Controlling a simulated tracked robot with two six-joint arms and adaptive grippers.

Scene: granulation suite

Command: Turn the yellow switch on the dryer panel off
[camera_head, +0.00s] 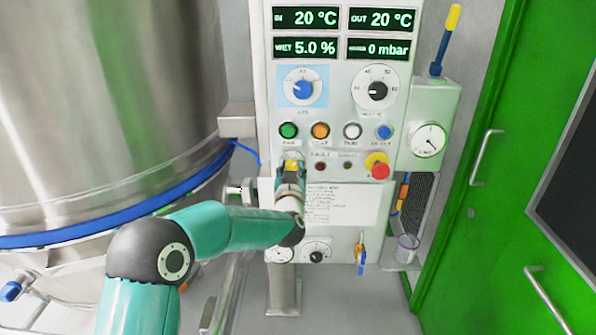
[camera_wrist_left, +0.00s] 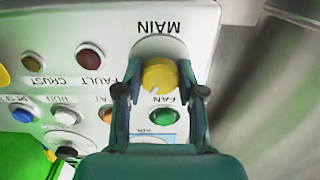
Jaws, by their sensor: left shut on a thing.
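The yellow switch (camera_wrist_left: 160,77) is a round knob on a pale plate marked MAIN, on the dryer panel (camera_head: 335,105). In the head view the yellow switch (camera_head: 291,167) shows only in part, below the green button. My left gripper (camera_wrist_left: 161,78) has one finger on each side of the yellow switch and is shut on it. In the head view my left gripper (camera_head: 291,175) reaches the panel from below and covers the MAIN label. A small white mark shows near the edge of the knob. My right gripper is in neither view.
A row of buttons starts with the green one (camera_head: 289,130) just above the switch. A red emergency stop (camera_head: 379,170) sits to the right. A large steel vessel (camera_head: 110,100) stands left of the panel. Green doors (camera_head: 470,215) stand at the right.

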